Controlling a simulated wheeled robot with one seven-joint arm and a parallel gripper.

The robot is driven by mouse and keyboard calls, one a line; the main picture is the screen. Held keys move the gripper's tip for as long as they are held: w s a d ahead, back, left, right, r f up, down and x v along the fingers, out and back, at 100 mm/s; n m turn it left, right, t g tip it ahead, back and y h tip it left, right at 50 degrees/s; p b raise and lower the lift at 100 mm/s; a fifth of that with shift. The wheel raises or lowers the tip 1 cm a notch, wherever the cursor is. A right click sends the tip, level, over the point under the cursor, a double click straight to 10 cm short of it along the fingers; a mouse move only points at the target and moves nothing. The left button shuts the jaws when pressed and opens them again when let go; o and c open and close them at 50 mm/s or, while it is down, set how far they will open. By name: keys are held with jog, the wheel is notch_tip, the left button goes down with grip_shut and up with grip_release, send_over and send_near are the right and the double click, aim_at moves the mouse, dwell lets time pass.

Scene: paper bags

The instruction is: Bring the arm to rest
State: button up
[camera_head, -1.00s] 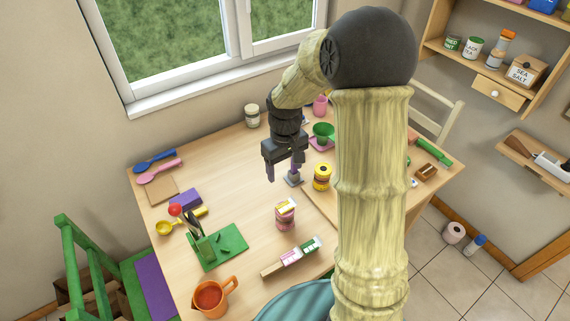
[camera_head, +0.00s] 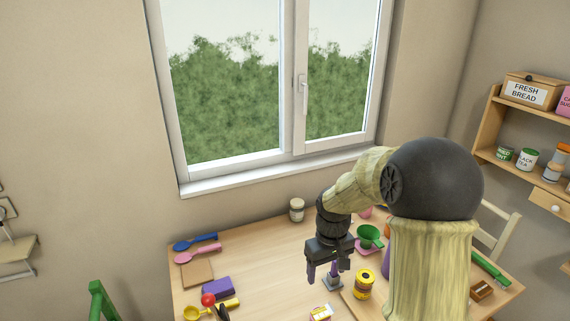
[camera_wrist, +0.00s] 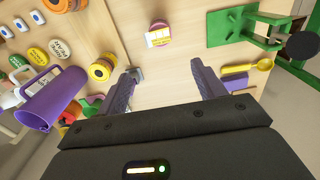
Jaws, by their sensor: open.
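My gripper (camera_head: 328,270) hangs over the wooden table (camera_head: 256,262), jaws pointing down. In the wrist view its two purple fingers (camera_wrist: 160,92) are spread wide with nothing held between them. A small grey block (camera_head: 332,283) lies on the table close to the fingers; in the wrist view it shows beside the left finger (camera_wrist: 136,74). My arm's large links cover part of the table's right side.
A yellow spool-like jar (camera_head: 364,283) and a green funnel (camera_head: 369,236) stand right of my gripper. A beige jar (camera_head: 296,210) stands at the back. A window and a shelf (camera_head: 505,115) lie behind.

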jog(key=s+r+m+t, duration=0.2)
jog(key=s+m, duration=0.1)
jog(key=s, duration=1.1)
jog(key=shift+m+t, duration=0.3)
jog(key=shift+s, duration=0.1)
dwell(0.8)
